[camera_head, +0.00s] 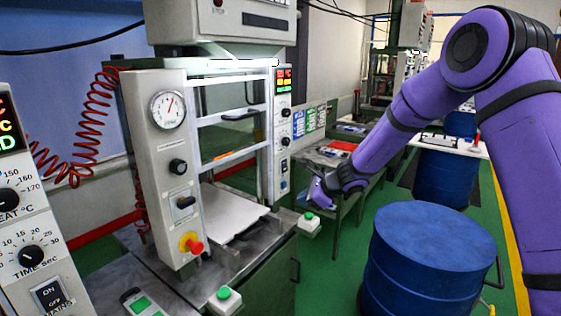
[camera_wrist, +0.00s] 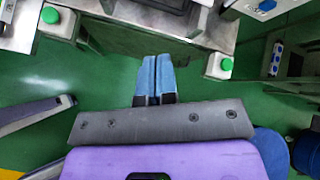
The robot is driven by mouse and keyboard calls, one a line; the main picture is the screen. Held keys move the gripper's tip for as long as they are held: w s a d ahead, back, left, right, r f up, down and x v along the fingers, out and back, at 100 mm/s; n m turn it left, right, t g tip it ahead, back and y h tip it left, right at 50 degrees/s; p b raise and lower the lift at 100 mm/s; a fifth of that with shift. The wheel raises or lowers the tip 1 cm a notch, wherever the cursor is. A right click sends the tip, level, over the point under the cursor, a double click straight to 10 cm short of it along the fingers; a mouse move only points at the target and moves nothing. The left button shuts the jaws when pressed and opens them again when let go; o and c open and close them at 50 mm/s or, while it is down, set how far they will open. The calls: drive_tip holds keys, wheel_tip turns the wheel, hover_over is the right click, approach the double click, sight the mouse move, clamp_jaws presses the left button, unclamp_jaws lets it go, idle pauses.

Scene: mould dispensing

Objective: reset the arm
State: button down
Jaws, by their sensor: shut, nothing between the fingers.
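My purple arm reaches in from the right in the head view. My gripper (camera_head: 318,194) hangs in the air just right of the press (camera_head: 168,150), near its front right corner. In the wrist view my gripper (camera_wrist: 152,60) shows two blue fingers side by side, closed together with nothing between them. The fingers point toward the edge of the press table (camera_wrist: 150,40), and green floor lies below them. In the head view the fingertips are small and partly hard to make out.
Green push buttons (camera_head: 224,293) and (camera_head: 309,215) stand at the table's front corners. A blue drum (camera_head: 432,245) stands below my arm. A red emergency button (camera_head: 195,247) is on the press. A side table (camera_head: 335,155) stands behind the gripper. Green floor (camera_head: 335,260) is clear between press and drum.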

drive_tip(key=s+d+r+n+g+h, duration=0.1)
drive_tip(key=s+d+r+n, duration=0.4)
drive_tip(key=s+r, duration=0.5)
drive_tip(key=s+d+r+n+h, duration=0.1)
drive_tip(key=s+d+r+n, duration=0.2)
drive_tip(key=s+r+n, duration=0.5)
drive_tip(key=s+d+r+n+h, duration=0.1)
drive_tip(key=s+d, duration=0.3)
drive_tip(key=s, duration=0.5)
drive_tip(key=s+d+r+n+h, duration=0.2)
drive_tip(key=s+d, duration=0.3)
drive_tip(key=s, duration=0.3)
drive_tip(key=s+d+r+n+h, duration=0.1)
drive_tip(key=s+d+n+h, duration=0.2)
drive_tip(key=s, duration=0.6)
drive_tip(key=shift+s+d+r+t+h, duration=0.3)
drive_tip(key=shift+s+d+r+t, duration=0.1)
drive_tip(key=shift+d, duration=0.85)
